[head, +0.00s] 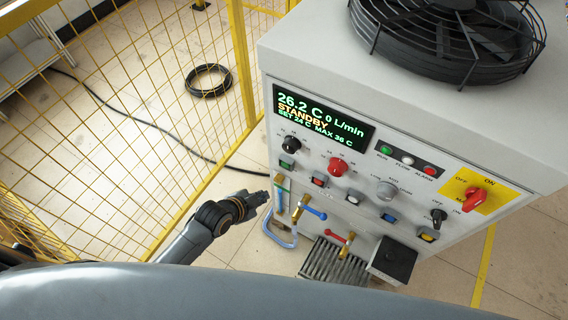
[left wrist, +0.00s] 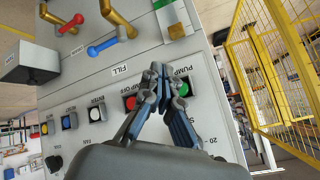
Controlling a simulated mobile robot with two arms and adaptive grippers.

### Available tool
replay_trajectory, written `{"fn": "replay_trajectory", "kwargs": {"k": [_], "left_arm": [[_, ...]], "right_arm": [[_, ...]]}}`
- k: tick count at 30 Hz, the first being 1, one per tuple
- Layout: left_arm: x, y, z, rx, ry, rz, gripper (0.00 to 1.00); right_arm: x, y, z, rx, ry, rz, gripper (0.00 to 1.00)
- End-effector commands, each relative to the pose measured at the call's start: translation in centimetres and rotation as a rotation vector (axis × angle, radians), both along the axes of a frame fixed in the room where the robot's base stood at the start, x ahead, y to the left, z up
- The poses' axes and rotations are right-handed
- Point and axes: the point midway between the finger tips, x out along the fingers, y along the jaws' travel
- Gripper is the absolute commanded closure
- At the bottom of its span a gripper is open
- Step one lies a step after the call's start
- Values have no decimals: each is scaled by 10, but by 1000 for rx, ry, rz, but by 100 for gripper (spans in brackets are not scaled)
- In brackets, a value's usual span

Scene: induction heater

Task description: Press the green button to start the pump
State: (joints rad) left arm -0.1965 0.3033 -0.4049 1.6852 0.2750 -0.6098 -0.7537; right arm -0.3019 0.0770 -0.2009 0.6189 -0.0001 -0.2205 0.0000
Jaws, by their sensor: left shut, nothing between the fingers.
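The green button (head: 287,163) is at the left end of the button row on the grey machine's front panel. In the left wrist view the green button (left wrist: 184,89) shows just right of my closed fingertips, beside the label "PUMP". A red button (left wrist: 130,102) shows to the left of them. My left gripper (head: 264,197) is shut and empty, in front of the panel and below the green button in the head view. It also shows in the left wrist view (left wrist: 158,70). I cannot tell whether the tips touch the panel. My right gripper is not in view.
The display (head: 318,118) reads 26.2 C, 0 L/min, STANDBY. A blue-handled valve (head: 315,213), a red-handled valve (head: 337,238) and a blue hose (head: 281,238) are low on the panel. A yellow mesh fence (head: 150,100) stands to the left.

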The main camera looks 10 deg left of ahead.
Motion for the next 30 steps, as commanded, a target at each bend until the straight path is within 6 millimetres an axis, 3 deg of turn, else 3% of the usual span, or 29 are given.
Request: {"fn": "replay_trajectory", "kwargs": {"k": [7,17,21,30], "left_arm": [[14,-5,-2,-1,-2,1,100],[57,-23,-3,-2,-3,2,100],[71,-29,-1,0,0,1,100],[82,-33,-1,0,1,1,100]], "right_arm": [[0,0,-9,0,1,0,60],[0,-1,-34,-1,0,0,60],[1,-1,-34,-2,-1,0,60],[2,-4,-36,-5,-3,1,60]]}}
